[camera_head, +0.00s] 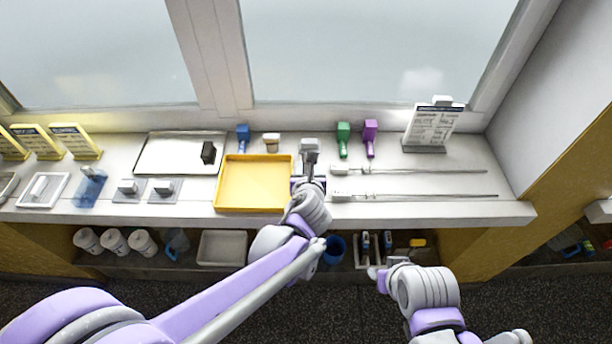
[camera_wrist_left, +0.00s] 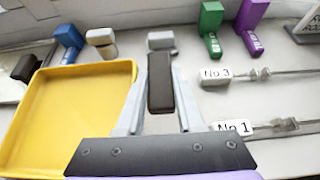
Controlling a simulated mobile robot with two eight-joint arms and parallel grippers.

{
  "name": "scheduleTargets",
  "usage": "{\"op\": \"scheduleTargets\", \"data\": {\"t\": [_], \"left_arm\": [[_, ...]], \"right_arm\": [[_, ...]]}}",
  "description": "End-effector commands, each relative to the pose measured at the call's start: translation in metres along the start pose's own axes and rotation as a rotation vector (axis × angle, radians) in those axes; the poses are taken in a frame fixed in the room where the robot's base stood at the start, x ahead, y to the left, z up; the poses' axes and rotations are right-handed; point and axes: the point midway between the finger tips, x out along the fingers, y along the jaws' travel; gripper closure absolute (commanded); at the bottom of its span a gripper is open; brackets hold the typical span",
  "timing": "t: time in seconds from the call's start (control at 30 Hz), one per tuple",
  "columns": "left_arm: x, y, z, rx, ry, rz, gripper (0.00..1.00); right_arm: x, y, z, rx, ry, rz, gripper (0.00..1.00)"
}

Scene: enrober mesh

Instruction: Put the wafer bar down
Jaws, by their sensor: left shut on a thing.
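A dark brown wafer bar (camera_wrist_left: 160,88) sits between the fingers of my left gripper (camera_wrist_left: 160,72) in the left wrist view. My left gripper (camera_head: 310,160) is shut on it, over the counter just right of the yellow tray (camera_head: 254,183). In the head view the bar is small and partly hidden by the gripper. A second dark bar (camera_head: 208,152) stands on the pale tray (camera_head: 165,157) at the left. My right gripper (camera_head: 377,274) is low in front of the counter; its finger opening is unclear.
The yellow tray is empty. Two thin rods (camera_head: 420,171) labelled No 3 and No 1 lie at the right. A sign (camera_head: 432,128) stands far right. Shelves below hold containers (camera_head: 222,247).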

Motion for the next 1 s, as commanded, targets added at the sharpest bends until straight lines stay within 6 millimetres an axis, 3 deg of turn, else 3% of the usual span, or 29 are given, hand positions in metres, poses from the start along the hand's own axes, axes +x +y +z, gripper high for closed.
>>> {"op": "scheduleTargets", "data": {"t": [0.2,0.63,0.67,0.7,0.73,1.0], "left_arm": [[0.016,0.0,-0.028,0.0,0.0,0.001,0.95],[0.018,0.0,-0.035,0.0,0.001,0.0,0.95],[0.019,0.0,-0.035,0.0,0.001,0.0,0.62],[0.018,0.0,-0.034,0.0,0.0,0.0,0.55],[0.018,0.0,-0.034,0.0,0.0,0.0,0.51],[0.018,0.0,-0.034,0.0,0.0,0.0,0.51]], "right_arm": [[0.004,0.0,0.003,0.0,-0.002,0.0,0.55],[0.007,0.0,0.006,0.0,-0.004,0.0,0.55],[0.008,0.0,0.006,0.0,-0.004,0.0,0.55],[0.007,0.0,0.005,0.0,-0.004,0.0,0.55],[0.007,0.0,0.005,0.0,-0.003,0.0,0.55],[0.006,0.0,0.005,0.0,-0.003,0.0,0.55]]}}
